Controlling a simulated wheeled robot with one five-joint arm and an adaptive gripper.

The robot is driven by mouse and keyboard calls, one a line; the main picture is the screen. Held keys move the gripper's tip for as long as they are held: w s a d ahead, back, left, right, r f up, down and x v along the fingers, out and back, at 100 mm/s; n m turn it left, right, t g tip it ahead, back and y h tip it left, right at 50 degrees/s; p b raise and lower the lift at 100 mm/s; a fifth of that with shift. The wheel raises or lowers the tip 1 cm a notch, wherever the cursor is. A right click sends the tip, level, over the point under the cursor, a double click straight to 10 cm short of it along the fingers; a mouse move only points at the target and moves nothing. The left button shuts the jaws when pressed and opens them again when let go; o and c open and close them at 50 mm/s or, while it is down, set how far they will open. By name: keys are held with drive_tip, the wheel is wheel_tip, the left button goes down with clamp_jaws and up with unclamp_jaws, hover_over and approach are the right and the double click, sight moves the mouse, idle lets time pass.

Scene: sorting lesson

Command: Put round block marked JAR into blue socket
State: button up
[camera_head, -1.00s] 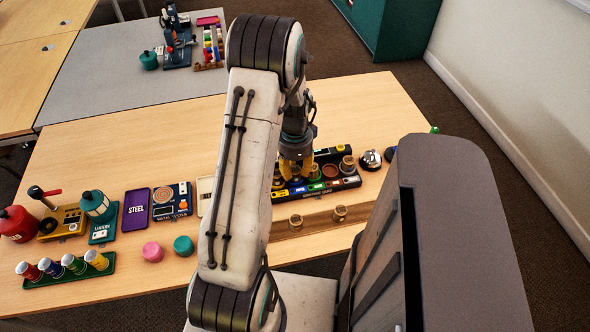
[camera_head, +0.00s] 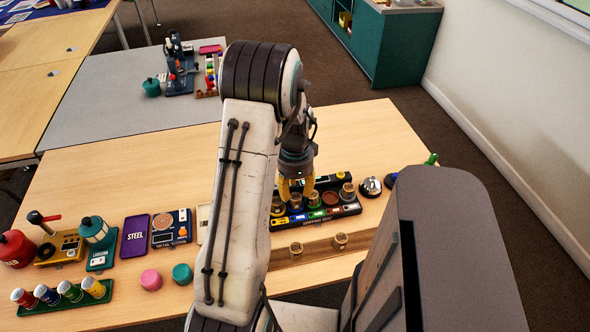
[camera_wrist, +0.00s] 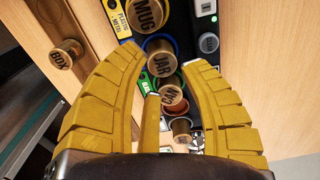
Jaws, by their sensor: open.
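The round block marked JAR (camera_wrist: 163,63) is brass-coloured and sits in the blue-rimmed socket (camera_wrist: 157,37) of the black rack, as far as the wrist view shows. The rack's blue label (camera_head: 299,218) faces the front in the head view. My gripper (camera_wrist: 161,58) is open and empty, its yellow fingers reaching down on both sides of the JAR block without visibly closing on it. In the head view my gripper (camera_head: 296,187) is just above the rack's left part. The block's lower part is hidden.
The block marked MUG (camera_wrist: 147,13) stands beside JAR in the rack, and another block (camera_wrist: 171,94) on the other side. The red socket (camera_head: 331,198) is empty. A block marked BOX (camera_wrist: 67,55) stands on a wooden strip in front. A bell (camera_head: 370,186) is at right.

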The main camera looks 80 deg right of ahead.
sight(295, 197)
wheel_tip(295, 197, up, 6)
drive_tip(key=shift+f, duration=0.1)
drive_tip(key=w+a+r+n+t+h, duration=0.1)
drive_tip(key=w+a+r+n, duration=0.6)
drive_tip(key=w, duration=0.4)
drive_tip(key=w+a+r+n, duration=0.4)
drive_tip(key=w+a+n, duration=0.4)
drive_tip(key=w+a, duration=0.3)
drive_tip(key=s+a+r+n+t+y, duration=0.1)
drive_tip(key=a+n+t, duration=0.1)
drive_tip(key=a+n, duration=1.4)
drive_tip(key=shift+a+r+n+b, duration=0.2)
drive_tip(key=shift+a+n+b, duration=0.15)
drive_tip(key=shift+a, duration=2.6)
